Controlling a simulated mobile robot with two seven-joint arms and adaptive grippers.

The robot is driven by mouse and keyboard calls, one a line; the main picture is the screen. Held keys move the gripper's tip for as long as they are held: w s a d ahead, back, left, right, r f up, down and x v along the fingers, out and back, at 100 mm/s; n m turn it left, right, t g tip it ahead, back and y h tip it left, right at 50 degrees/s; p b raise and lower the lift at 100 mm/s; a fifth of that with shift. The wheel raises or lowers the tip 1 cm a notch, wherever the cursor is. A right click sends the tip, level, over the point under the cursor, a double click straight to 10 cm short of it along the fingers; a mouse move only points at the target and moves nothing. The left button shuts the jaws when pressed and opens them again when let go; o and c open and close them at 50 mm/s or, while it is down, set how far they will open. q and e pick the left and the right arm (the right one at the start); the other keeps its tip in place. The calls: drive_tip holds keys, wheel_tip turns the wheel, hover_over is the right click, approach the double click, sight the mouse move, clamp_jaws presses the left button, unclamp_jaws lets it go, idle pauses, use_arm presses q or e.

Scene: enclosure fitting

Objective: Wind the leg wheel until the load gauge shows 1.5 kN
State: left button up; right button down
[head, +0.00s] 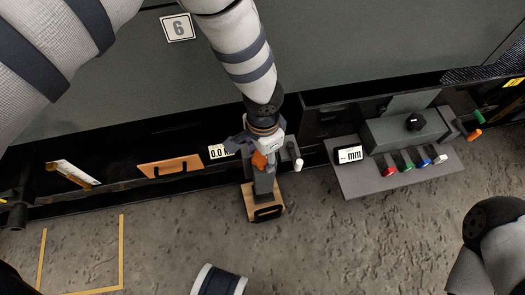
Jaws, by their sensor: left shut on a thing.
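The load gauge (217,153) is a small white display on the dark lower frame. It reads 0.0, and its right part is hidden behind my left gripper. My left gripper (262,147) points down just right of the gauge, at the top of the grey leg (264,185). It is shut on the leg wheel, which is mostly hidden by the gripper; a white knob (298,164) shows at its right. An orange part (259,160) shows beside the fingers. The leg's foot is over a wooden block (250,203) with a black handle. My right gripper is not in view.
A grey shelf (350,185) at the right carries a box with a black knob, a mm display (348,154) and several coloured handles. An orange-brown board (170,168) with a handle is left of the gauge. Yellow floor lines (122,250) lie lower left.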

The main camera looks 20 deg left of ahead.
use_arm(q)
drive_tip(key=shift+m+p, duration=0.55)
drive_tip(key=shift+m, duration=1.65)
drive_tip(key=o, duration=1.2)
drive_tip(key=shift+c, duration=0.2)
wheel_tip(320, 180, up, 12)
